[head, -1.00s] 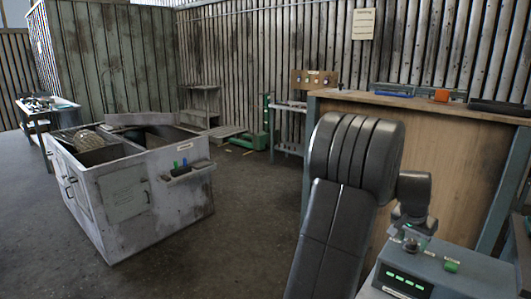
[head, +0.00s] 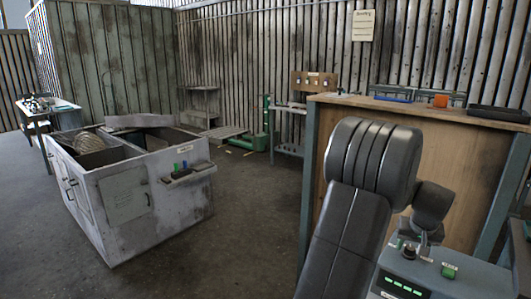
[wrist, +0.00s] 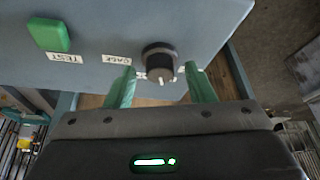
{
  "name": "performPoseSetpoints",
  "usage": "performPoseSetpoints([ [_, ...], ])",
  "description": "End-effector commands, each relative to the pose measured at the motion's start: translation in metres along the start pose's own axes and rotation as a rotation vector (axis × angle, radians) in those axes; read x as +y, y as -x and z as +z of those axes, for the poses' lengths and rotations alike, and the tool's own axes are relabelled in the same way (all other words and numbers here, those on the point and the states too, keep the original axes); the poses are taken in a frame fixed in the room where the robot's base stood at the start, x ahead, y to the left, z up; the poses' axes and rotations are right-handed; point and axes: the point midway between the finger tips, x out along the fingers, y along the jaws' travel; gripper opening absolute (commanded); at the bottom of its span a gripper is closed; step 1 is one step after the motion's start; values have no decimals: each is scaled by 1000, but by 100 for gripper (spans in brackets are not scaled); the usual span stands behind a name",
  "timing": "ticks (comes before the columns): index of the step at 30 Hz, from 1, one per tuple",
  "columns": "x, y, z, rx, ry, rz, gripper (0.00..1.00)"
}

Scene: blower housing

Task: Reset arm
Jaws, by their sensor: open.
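My gripper (wrist: 160,68) is open. Its two green fingers stand on either side of a black knob (wrist: 160,60) with a pale pointer in the wrist view. I cannot tell whether they touch it. The knob is on a blue-grey control box (wrist: 100,22), beside a green button (wrist: 48,35) and a label reading TEST; a second label is hard to read. In the head view my gripper (head: 420,238) is low at the right, over the control box (head: 470,280). The knob (head: 409,252) and green button (head: 449,270) show there too, with lit green marks on the front.
A grey metal housing (head: 135,210) with open top compartments and a round ribbed part (head: 86,142) stands at left. A wooden bench (head: 450,115) with a blue tray (head: 392,94), an orange item (head: 441,101) and a black tray (head: 500,113) stands behind my arm. Floor between is clear.

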Motion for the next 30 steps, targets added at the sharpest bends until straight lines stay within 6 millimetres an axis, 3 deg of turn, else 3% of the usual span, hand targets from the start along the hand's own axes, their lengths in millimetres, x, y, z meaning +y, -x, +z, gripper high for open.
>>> performPoseSetpoints([
  [3, 1, 1, 0, 0, 60, -26, 49],
  [18, 3, 97, 0, 2, 55, -22, 49],
  [24, 3, 115, 0, 1, 54, -22, 49],
  [30, 3, 119, 0, 0, 54, -23, 49],
])
